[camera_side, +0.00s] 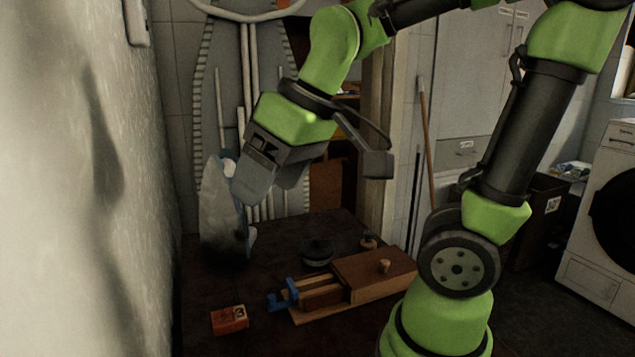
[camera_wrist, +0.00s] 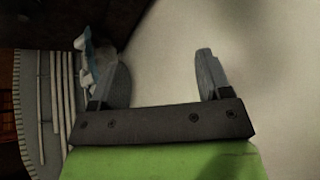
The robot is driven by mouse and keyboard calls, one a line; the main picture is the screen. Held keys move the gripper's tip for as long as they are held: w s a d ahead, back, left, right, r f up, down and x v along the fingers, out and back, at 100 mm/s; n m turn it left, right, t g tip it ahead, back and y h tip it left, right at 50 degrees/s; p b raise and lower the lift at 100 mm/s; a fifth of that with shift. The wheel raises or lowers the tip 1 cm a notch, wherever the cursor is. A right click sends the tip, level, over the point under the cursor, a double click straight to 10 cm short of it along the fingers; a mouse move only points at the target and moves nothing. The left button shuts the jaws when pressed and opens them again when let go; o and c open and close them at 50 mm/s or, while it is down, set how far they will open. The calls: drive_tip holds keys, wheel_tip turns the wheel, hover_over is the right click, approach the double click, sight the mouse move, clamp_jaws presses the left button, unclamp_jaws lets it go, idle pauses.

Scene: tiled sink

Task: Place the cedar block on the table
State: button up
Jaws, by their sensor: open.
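A small orange-red block with dark markings (camera_side: 229,319) lies on the dark table (camera_side: 250,342) near its front left. It may be the cedar block, but I cannot tell for sure. My gripper (camera_side: 272,192) is high above the table, beside the upper part of a pale bag and well away from the small block. In the wrist view my gripper (camera_wrist: 163,72) has its two fingers wide apart, with only a pale blank surface between them. The block does not show in the wrist view.
A wooden box with a knob (camera_side: 375,277) and a blue clamp-like piece (camera_side: 284,297) lie right of the block. A dark round object (camera_side: 317,252) and a small knobbed piece (camera_side: 368,243) sit behind. The pale bag (camera_side: 220,215) stands back left. A wall (camera_side: 90,200) rises left.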

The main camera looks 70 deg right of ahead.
drive_tip(key=s+a+m+t, duration=0.1)
drive_tip(key=s+m+t, duration=0.1)
drive_tip(key=s, duration=0.4)
drive_tip(key=shift+s+a+r+m+y, duration=0.15)
drive_tip(key=shift+r+m+y, duration=0.15)
drive_tip(key=shift+m, duration=0.4)
idle(0.4)
